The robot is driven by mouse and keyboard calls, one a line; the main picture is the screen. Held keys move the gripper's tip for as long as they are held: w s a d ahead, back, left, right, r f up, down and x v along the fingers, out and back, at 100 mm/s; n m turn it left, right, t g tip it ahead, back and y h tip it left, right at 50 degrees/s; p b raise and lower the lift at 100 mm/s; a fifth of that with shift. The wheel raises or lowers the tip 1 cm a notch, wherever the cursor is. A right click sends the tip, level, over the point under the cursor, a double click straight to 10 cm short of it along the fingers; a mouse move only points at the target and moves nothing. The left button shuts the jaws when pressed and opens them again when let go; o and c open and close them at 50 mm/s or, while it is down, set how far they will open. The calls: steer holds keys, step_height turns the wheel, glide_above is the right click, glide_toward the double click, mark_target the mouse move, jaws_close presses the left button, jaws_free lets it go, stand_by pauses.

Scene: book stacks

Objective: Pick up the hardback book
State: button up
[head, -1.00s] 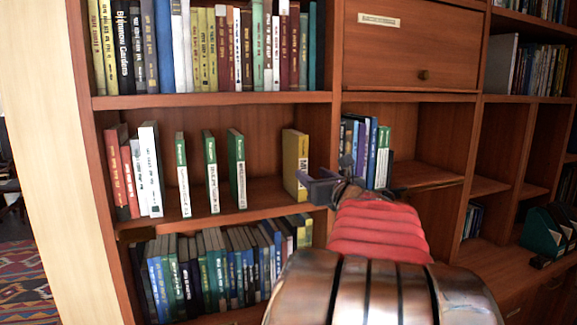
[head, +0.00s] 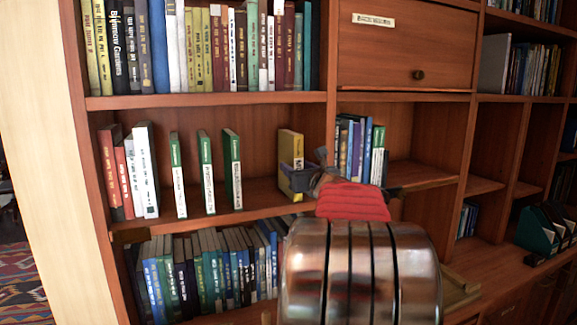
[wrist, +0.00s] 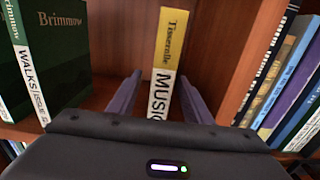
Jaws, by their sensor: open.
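A yellow hardback book (head: 289,147) stands upright at the right end of the middle shelf, apart from the other books. In the wrist view its spine (wrist: 173,35) faces me, yellow above and white below, with the word MUSIC. My gripper (head: 303,171) is open in front of this book. In the wrist view the two purple fingers (wrist: 158,88) flank the lower spine, one on each side. The right finger is very close to the book; I cannot tell whether it touches. The bottom of the spine is hidden behind my gripper.
Green-and-white books (head: 231,165) stand spaced apart to the left. A wooden upright (wrist: 266,50) is close on the right, with more books (wrist: 285,95) beyond it. The shelf board (head: 262,195) is bare between the green books and the yellow book.

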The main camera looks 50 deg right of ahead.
steer(key=shift+w+d, duration=0.1)
steer(key=shift+x, duration=2.5)
steer(key=shift+f, duration=0.1)
jaws_close()
